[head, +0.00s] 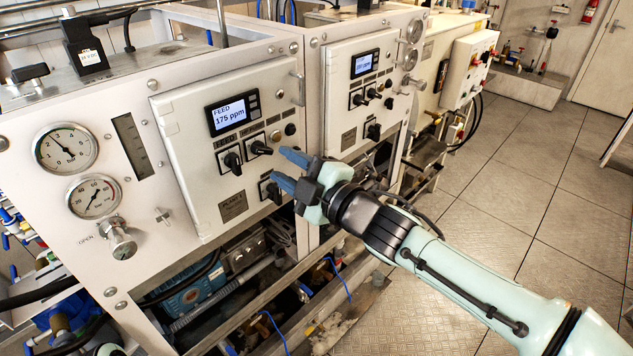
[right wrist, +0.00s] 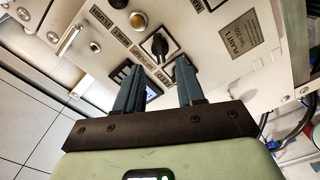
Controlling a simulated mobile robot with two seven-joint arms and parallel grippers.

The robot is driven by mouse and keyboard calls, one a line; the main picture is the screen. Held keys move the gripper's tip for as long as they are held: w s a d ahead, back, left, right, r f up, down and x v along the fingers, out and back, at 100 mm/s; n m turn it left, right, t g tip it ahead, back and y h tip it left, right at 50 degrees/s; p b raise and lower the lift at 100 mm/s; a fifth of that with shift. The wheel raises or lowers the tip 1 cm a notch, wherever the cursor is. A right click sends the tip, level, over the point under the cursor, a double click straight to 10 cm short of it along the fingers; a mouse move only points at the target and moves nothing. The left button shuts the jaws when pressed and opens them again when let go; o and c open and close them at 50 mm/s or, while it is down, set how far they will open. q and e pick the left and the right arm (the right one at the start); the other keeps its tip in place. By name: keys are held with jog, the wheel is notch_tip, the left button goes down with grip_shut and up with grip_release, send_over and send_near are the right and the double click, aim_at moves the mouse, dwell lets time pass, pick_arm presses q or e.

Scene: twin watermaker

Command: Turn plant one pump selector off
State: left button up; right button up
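The plant one panel (head: 185,120) is a pale door on the near cabinet, with a display (head: 232,113) reading FEED 175 ppm. Under the display are two black selectors, a left one (head: 232,161) and a right one (head: 260,148). A third selector (head: 273,192) sits lower right. My right gripper (head: 287,169) is open and empty in front of the panel's right side. In the right wrist view, the right selector of the pair (right wrist: 158,45) lies ahead of the gap between the fingers (right wrist: 158,82), apparently untouched. A label there seems to read PUMP. My left gripper is not in view.
An amber button (right wrist: 138,20) sits close to that selector, and the PLANT 1 plate (right wrist: 238,38) is nearby. A panel handle (head: 298,88) stands out at the door's upper right. A second similar panel (head: 358,90) is beyond. The floor (head: 500,180) at right is clear.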

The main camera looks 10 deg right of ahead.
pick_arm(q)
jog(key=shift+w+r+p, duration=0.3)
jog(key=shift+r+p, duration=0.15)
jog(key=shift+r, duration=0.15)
pick_arm(e)
jog(key=v, duration=0.8)
jog(key=shift+f, duration=0.1)
